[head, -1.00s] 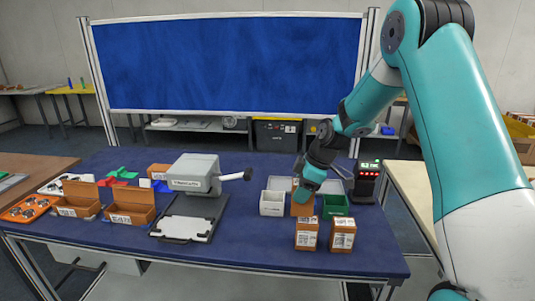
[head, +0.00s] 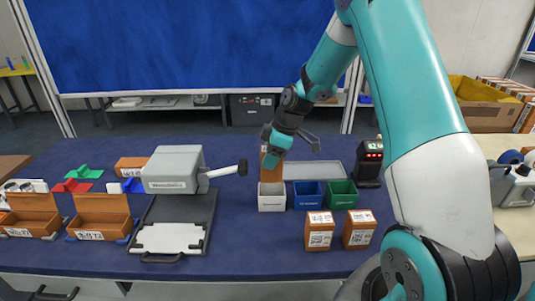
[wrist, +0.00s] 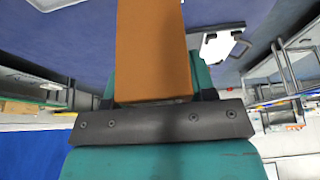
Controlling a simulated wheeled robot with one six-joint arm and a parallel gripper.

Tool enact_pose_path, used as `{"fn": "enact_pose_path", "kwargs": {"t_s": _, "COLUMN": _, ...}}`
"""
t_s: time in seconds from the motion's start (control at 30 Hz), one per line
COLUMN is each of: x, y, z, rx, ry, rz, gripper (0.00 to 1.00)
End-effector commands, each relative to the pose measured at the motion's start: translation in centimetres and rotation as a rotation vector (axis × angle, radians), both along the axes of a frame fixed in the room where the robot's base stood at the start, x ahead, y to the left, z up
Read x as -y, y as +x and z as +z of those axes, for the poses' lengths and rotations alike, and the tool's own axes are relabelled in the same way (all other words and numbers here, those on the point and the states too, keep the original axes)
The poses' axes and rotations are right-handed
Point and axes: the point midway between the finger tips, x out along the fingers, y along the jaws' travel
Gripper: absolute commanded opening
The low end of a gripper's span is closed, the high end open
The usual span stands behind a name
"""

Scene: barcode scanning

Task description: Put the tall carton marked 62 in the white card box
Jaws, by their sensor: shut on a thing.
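My gripper (head: 272,150) is shut on a tall brown carton (head: 270,172), which is upright. In the wrist view the carton (wrist: 152,50) sits between the fingers of my gripper (wrist: 152,100); no number can be read on it. The white card box (head: 271,203) stands on the blue table, and the carton is directly over it in the head view. The carton's lower end meets the box's rim in the picture; whether it is inside the box or just above or behind it I cannot tell.
A blue box (head: 308,196) and a green box (head: 341,196) stand right of the white one, with a grey tray (head: 312,170) behind. Two brown cartons (head: 319,231) (head: 359,229) stand in front. A black scanner (head: 369,163) is at right, a grey machine (head: 175,170) at left.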

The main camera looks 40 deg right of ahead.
Motion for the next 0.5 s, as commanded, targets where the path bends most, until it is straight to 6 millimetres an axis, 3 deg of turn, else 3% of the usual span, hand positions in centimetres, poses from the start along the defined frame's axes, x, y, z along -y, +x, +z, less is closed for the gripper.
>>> {"fn": "enact_pose_path", "kwargs": {"t_s": 0.5, "x": -0.3, "y": 0.1, "z": -5.9, "rx": 0.000, "ry": 0.000, "rz": 0.005, "gripper": 0.15}}
